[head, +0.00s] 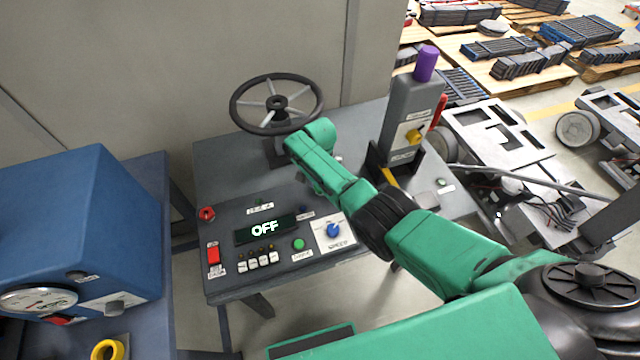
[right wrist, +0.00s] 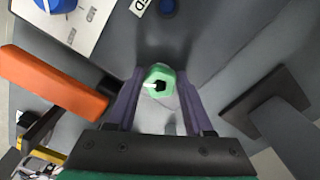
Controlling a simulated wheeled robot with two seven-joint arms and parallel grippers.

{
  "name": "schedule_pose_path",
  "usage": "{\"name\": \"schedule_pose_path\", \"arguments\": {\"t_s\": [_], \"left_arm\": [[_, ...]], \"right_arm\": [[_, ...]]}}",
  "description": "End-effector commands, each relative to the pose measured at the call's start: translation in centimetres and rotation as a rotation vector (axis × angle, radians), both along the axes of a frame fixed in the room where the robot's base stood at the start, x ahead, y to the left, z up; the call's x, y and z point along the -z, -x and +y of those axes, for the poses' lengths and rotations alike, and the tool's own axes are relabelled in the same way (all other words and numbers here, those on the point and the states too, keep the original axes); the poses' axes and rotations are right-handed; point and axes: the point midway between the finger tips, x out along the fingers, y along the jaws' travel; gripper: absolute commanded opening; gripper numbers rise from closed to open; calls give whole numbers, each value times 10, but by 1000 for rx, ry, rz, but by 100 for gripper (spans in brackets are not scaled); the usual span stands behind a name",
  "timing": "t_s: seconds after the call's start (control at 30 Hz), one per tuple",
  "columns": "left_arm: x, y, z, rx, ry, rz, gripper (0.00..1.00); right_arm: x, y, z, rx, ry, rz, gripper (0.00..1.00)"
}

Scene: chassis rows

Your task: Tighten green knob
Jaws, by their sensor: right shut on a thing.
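The green knob (right wrist: 160,71) shows in the right wrist view as a rounded, faceted cap with a dark centre and a white mark. My right gripper (right wrist: 159,84) is shut on it, with one purple-grey finger on each side. In the head view my right arm reaches over the back of the console (head: 215,165), and its wrist (head: 318,135) hides the knob and fingertips. My left gripper is not in view.
A black handwheel (head: 276,104) stands just left of my right wrist. A grey lever box with a purple grip (head: 426,63) stands to the right. The console front holds a display reading OFF (head: 265,229), a green button (head: 299,244) and a blue speed dial (head: 333,230).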

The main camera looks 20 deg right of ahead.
Motion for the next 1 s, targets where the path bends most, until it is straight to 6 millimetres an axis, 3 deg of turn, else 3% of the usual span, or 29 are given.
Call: {"name": "schedule_pose_path", "arguments": {"t_s": [0.5, 1.0], "left_arm": [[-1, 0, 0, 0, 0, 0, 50], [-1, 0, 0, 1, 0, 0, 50]], "right_arm": [[-5, -7, -1, 408, 3, -15, 0], [-6, -8, -1, 523, 4, -18, 0]]}}
